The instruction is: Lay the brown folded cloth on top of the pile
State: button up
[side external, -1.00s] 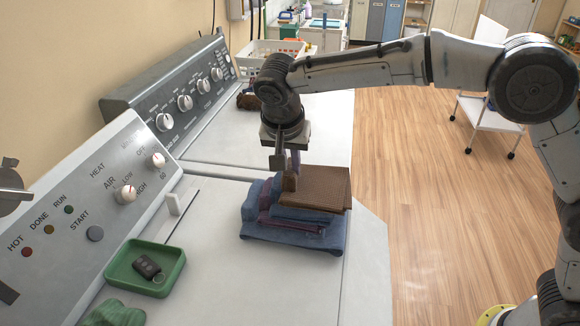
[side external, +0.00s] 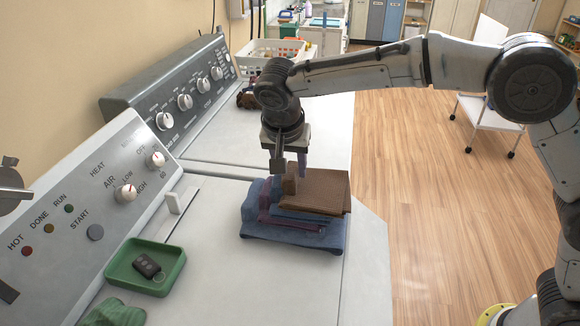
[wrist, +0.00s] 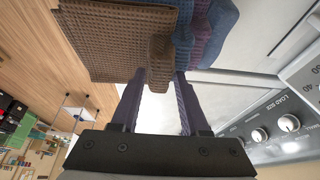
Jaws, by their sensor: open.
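The brown folded cloth (side external: 318,190) lies on top of the pile of blue and purple cloths (side external: 292,232). A fold at its left end stands up in a narrow ridge. In the wrist view the brown cloth (wrist: 110,45) fills the upper left, and its ridge points between the fingers. My gripper (side external: 290,166) is open just above the ridge, with one finger to each side. It also shows open in the wrist view (wrist: 160,78). I cannot tell whether a finger still touches the cloth.
A green tray (side external: 118,277) with a black key fob (side external: 147,266) sits at the front left, beside a green cloth (side external: 115,314). Control panels (side external: 95,200) rise on the left. A white basket (side external: 270,52) stands behind. The white top around the pile is mostly clear.

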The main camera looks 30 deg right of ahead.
jog(key=v, duration=1.2)
jog(key=shift+d, duration=0.1)
jog(key=s+d+r+n+y, duration=0.2)
jog(key=s+d+n, duration=0.3)
jog(key=s+d, duration=1)
jog(key=s+d+f+n+t+y, duration=0.1)
jog(key=s+d+f+n, duration=0.3)
jog(key=s+f, duration=0.5)
jog(key=s+d+t, duration=0.1)
jog(key=s+d, duration=0.1)
jog(key=s, duration=0.2)
jog(key=shift+f, duration=0.2)
jog(key=shift+d, duration=0.15)
